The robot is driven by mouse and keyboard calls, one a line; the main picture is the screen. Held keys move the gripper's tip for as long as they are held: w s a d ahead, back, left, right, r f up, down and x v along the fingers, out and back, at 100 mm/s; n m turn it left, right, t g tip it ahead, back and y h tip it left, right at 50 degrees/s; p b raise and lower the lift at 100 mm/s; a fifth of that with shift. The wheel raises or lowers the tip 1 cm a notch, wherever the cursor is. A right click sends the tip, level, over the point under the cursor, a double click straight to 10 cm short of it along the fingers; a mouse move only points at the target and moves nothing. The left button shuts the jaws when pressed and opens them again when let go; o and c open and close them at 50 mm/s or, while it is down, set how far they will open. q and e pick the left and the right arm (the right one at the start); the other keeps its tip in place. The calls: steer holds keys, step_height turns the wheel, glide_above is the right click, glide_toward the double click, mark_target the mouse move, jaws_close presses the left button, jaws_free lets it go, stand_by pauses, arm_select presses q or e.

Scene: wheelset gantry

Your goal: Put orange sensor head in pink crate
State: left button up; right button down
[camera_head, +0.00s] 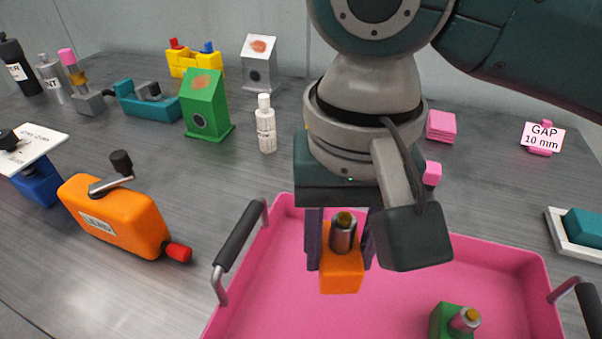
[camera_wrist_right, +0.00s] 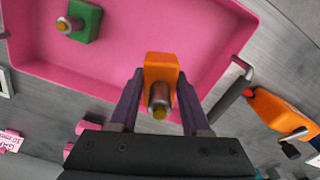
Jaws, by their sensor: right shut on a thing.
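The orange sensor head (camera_head: 341,272) is a small orange block with a metal cylinder and brass tip on top. My right gripper (camera_head: 340,255) is shut on it, one purple finger on each side. In the head view it hangs over the pink crate (camera_head: 285,285), near its back wall. The right wrist view also shows the orange sensor head (camera_wrist_right: 161,72) between the fingers (camera_wrist_right: 160,105), with the pink crate (camera_wrist_right: 130,30) behind it. A green sensor head (camera_head: 452,320) lies in the crate at the right. My left gripper is not in view.
The crate has black handles (camera_head: 240,237) at its sides. An orange device (camera_head: 115,216) with a crank stands left of the crate. A green block (camera_head: 206,105), a white bottle (camera_head: 265,125) and a teal device (camera_head: 148,104) stand behind. A gap sign (camera_head: 542,137) stands back right.

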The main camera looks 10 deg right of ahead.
mark_target(329, 305)
step_height(329, 305, down, 9)
steer(key=shift+f+b, duration=0.1)
steer(key=shift+b, duration=0.85)
steer(key=shift+c, duration=1.8)
jaws_free()
